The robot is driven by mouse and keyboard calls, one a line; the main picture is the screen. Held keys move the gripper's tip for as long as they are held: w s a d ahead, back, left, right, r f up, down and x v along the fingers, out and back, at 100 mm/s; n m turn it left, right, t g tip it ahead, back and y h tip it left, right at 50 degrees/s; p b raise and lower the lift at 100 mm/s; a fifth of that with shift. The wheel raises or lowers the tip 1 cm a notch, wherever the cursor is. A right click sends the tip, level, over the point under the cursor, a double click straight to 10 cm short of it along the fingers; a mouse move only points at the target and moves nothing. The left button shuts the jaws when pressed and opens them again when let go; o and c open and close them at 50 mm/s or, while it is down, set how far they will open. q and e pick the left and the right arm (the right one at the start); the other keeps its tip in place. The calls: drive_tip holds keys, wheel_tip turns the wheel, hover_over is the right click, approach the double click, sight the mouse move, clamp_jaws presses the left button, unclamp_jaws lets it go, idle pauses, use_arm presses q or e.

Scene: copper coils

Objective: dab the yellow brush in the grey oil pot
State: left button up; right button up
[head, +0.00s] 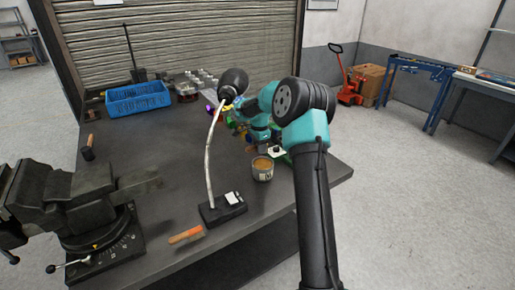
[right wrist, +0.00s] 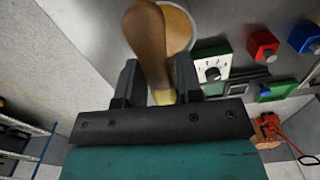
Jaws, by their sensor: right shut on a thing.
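My right gripper (right wrist: 158,88) is shut on the yellow brush, whose brown wooden handle (right wrist: 146,42) rises between the fingers in the right wrist view. A yellowish part of the brush (right wrist: 163,97) shows low between the fingers; its bristles cannot be made out. The grey oil pot (head: 262,174) stands on the bench near the right edge, with amber contents. Its round opening (right wrist: 180,28) shows partly behind the handle in the right wrist view. I cannot tell whether brush and pot touch. In the head view my arm largely hides the gripper and brush. My left gripper is not in view.
A lamp (head: 210,165) with a black base stands left of the pot. An orange-handled tool (head: 185,235) lies at the front edge. A vise (head: 85,205) fills the left side, and a blue crate (head: 138,98) stands behind. The bench middle is clear.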

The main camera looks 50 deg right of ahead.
sight(259, 165)
drive_tip(key=shift+f, duration=0.1)
drive_tip(key=shift+f, duration=2.9)
drive_tip(key=shift+f, duration=0.6)
idle(0.4)
drive_tip(key=shift+r, duration=3.6)
drive_tip(key=shift+a, duration=0.1)
